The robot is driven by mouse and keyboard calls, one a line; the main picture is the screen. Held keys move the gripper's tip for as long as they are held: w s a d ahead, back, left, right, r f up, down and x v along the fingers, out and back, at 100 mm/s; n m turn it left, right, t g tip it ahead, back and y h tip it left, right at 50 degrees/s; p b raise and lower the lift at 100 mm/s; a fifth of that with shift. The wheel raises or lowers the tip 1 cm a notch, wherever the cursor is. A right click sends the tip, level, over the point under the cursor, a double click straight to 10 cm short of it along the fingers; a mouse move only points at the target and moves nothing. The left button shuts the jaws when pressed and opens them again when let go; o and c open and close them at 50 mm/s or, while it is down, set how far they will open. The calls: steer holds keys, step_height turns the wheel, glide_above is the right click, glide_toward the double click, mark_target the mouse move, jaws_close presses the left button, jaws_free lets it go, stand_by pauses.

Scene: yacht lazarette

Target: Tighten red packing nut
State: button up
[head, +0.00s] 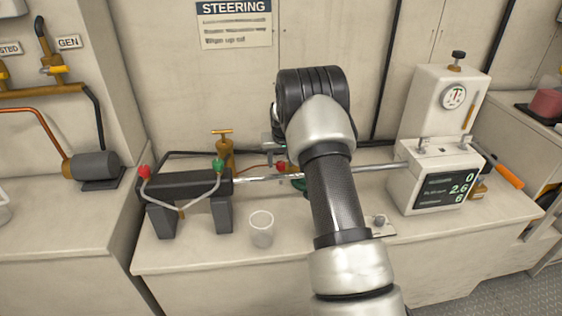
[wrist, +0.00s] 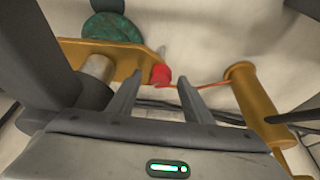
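A small red piece, which looks like the red packing nut (wrist: 160,75), sits at the end of a brass arm (wrist: 120,55) in the wrist view. A small red piece also shows in the head view (head: 281,167), just left of my forearm, by the steel shaft. My gripper (wrist: 160,92) is open, with its two fingers apart and nothing seen held between them. The red piece lies beyond the fingertips, roughly between them in the picture; contact cannot be told. In the head view my arm hides most of the gripper and the middle of the shaft.
A dark stand (head: 185,183) with red- and green-knobbed levers is at left. A white cup (head: 261,229) stands near the bench front. A brass fitting (head: 225,150) rises behind the shaft, and a white gauge unit with a display (head: 447,188) is at right. A green disc (wrist: 112,27) is near the nut.

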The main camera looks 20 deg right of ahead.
steer(key=c, duration=0.9)
steer(key=shift+a+m, duration=0.1)
steer(key=shift+m, duration=0.2)
steer(key=m+h, duration=0.1)
steer(key=m, duration=0.1)
steer(key=m+b, duration=0.1)
steer(key=m, duration=0.1)
steer(key=shift+w+a+m+g+h, duration=0.1)
steer(key=shift+a+m+g+h, duration=0.05)
steer(key=shift+m+g+h, duration=0.2)
steer(key=m+g, duration=0.1)
steer(key=m, duration=0.2)
steer(key=m+g+h, duration=0.1)
steer(key=m, duration=0.2)
steer(key=shift+w, duration=0.15)
steer(key=o, duration=1)
steer(key=shift+h, duration=0.25)
